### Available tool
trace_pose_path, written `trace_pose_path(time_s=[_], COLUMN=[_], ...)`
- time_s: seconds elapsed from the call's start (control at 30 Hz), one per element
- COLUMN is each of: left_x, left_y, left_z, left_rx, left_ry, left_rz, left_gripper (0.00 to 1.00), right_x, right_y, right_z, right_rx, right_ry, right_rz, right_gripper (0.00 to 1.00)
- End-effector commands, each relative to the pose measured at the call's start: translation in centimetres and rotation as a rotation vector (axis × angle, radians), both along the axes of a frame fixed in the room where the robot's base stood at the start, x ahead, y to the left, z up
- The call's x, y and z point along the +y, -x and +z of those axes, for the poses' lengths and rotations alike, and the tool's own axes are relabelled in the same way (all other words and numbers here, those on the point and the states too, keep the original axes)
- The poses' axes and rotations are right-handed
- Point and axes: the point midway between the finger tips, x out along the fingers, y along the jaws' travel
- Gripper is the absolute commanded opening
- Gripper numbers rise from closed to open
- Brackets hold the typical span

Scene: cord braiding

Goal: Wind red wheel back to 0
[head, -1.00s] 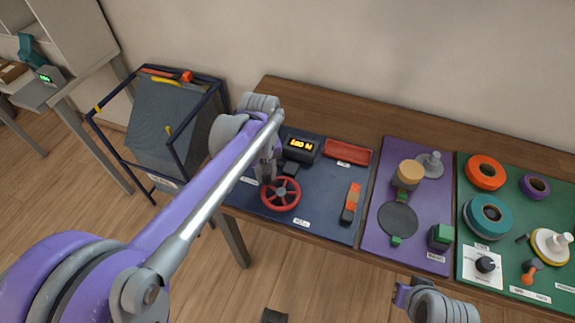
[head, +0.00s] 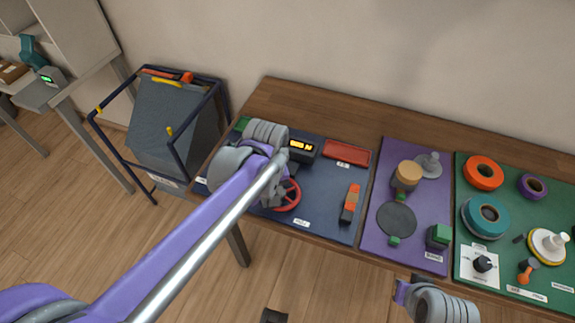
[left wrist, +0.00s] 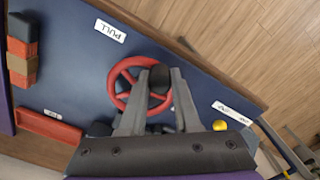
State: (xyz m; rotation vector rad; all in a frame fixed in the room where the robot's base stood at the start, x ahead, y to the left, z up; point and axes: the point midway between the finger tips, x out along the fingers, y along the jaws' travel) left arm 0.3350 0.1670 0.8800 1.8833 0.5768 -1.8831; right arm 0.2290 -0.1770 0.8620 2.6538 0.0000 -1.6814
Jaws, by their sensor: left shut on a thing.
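The red wheel (head: 291,196) lies on the dark blue mat, partly hidden behind my left arm in the head view. In the left wrist view the whole red wheel (left wrist: 124,80) shows more clearly, with its rim and spokes. My left gripper (left wrist: 158,84) is shut on the dark knob (left wrist: 159,77) at the wheel's rim. The display (head: 301,147) behind the wheel glows yellow; its digits are too small to read surely. My right gripper (head: 402,290) is partly in view at the bottom right, and its jaws cannot be made out.
A red tray (head: 347,152) and an orange-and-black tool (head: 350,203) lie on the blue mat (head: 325,215) to the right of the wheel. A purple mat (head: 416,250) and a green mat (head: 520,175) with rolls and tools lie further right. A framed grey bin (head: 172,120) stands left.

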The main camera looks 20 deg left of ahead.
Motion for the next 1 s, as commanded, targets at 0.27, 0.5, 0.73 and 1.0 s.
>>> trace_pose_path(time_s=[0.27, 0.5, 0.73, 1.0], left_x=[-0.51, -0.47, -0.48, -0.48], left_y=[0.09, 0.08, 0.06, 0.06], left_z=[0.00, 0.00, 0.00, 0.16], left_rx=[0.000, 0.001, 0.000, 0.000], left_ry=[0.000, -0.001, 0.000, 0.000], left_rz=[0.000, 0.000, 0.000, 0.000], left_gripper=[0.00, 0.33, 0.66, 0.66], right_x=[0.00, 0.00, 0.00, 0.00], right_y=[-0.02, -0.02, -0.02, -0.02], right_z=[0.11, 0.11, 0.11, 0.14], right_rx=[0.000, 0.000, 0.000, 0.000], right_ry=[0.000, 0.000, 0.000, 0.000], right_rz=[0.000, 0.000, 0.000, 0.000], right_gripper=[0.00, 0.00, 0.00, 0.00])
